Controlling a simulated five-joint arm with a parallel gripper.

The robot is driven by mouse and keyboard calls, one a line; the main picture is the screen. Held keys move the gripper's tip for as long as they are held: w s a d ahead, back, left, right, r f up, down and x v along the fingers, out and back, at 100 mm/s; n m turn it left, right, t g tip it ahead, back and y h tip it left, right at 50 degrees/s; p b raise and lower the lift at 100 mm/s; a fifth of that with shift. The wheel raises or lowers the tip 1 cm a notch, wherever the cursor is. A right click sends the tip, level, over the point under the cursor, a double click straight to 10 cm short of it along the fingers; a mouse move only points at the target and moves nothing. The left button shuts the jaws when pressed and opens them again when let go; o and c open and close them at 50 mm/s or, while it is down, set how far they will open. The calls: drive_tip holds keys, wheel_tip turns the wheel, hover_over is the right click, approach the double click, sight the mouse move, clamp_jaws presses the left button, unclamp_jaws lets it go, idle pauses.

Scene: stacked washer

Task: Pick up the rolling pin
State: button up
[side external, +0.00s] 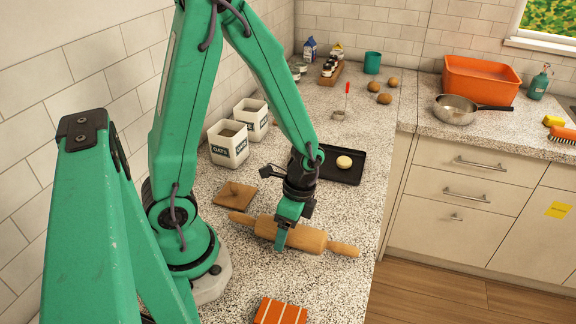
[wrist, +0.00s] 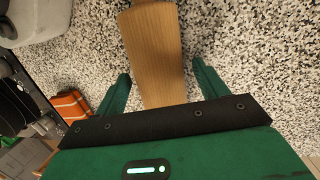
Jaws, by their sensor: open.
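The wooden rolling pin (side external: 311,240) lies on the speckled counter, with a handle at each end. My gripper (side external: 281,238) is down at the pin's middle, pointing downward. In the wrist view the pin (wrist: 153,50) runs between the two green fingers of my gripper (wrist: 163,85). The fingers are apart, one on each side of the pin, with a gap visible on both sides. The near part of the pin is hidden behind the gripper's dark edge in the wrist view.
A small wooden board (side external: 235,195) lies just behind the pin's left end. A black tray (side external: 342,168) with a round pale item is farther back. Two white canisters (side external: 228,145) stand near the wall. An orange striped cloth (side external: 280,311) lies in front. The counter edge is close to the pin's right handle.

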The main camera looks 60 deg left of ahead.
idle(0.5)
drive_tip(key=c, duration=1.4)
drive_tip(key=shift+r, duration=0.1)
drive_tip(key=shift+s+r+v, duration=0.1)
drive_tip(key=shift+s+v, duration=0.25)
drive_tip(key=shift+v, duration=1.25)
drive_tip(key=shift+s+r+v, duration=0.1)
drive_tip(key=shift+s+v, duration=0.25)
drive_tip(key=shift+v, duration=1.25)
drive_tip(key=shift+s+r+v, duration=0.1)
drive_tip(key=shift+s+v, duration=0.25)
drive_tip(key=shift+v, duration=1.2)
